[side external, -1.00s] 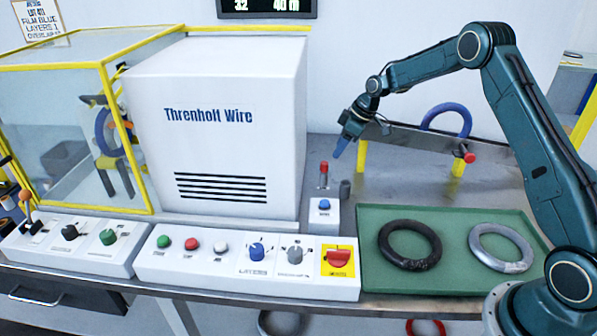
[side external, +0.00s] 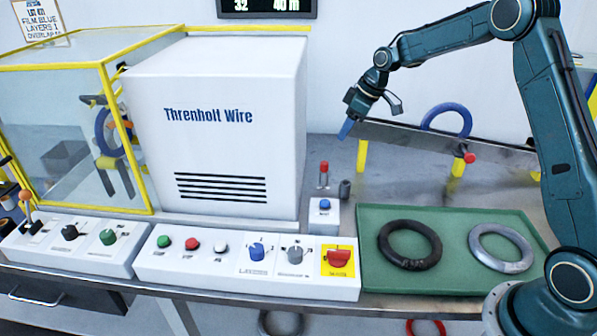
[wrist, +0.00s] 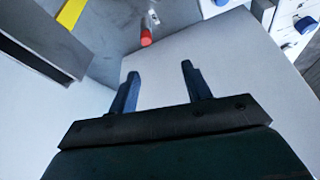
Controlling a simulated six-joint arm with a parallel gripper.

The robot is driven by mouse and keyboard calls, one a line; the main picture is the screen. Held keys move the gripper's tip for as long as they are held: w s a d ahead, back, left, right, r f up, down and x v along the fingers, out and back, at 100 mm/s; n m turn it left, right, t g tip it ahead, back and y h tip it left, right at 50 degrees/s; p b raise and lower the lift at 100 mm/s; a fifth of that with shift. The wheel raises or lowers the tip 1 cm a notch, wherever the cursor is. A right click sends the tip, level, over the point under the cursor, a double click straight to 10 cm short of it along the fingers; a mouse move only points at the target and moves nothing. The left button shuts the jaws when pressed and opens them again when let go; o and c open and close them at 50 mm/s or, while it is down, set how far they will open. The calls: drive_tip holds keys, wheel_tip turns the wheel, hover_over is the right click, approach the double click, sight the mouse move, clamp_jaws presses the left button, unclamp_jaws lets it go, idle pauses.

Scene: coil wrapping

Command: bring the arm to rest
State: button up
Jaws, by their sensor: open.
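My gripper (side external: 347,129) hangs above the bench to the right of the white Threnholt Wire cabinet (side external: 225,125), near the left end of the metal chute (side external: 420,142). In the wrist view, its two blue fingers (wrist: 160,82) are spread apart with nothing between them. The cabinet top (wrist: 215,75) lies beyond the fingers there. The gripper touches nothing that I can see.
A green tray (side external: 455,275) holds a dark ring (side external: 409,262) and a silver ring (side external: 500,262). A blue ring (side external: 462,107) stands at the chute. Control panels line the front.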

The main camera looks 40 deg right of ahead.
drive_tip(key=s+a+r+m+h, duration=0.1)
drive_tip(key=s+a+r, duration=0.3)
drive_tip(key=s+r, duration=0.35)
drive_tip(key=s+a+r+m, duration=0.2)
drive_tip(key=s+a+r, duration=0.3)
drive_tip(key=s+r, duration=0.3)
drive_tip(key=s+a+f+m, duration=0.1)
drive_tip(key=s, duration=1)
drive_tip(key=s+a+f+m+t+h, duration=0.1)
drive_tip(key=s+a+m, duration=0.1)
drive_tip(key=s, duration=0.9)
drive_tip(key=shift+s+f+t, duration=0.2)
drive_tip(key=shift+s+t, duration=0.1)
drive_tip(key=shift+w, duration=0.1)
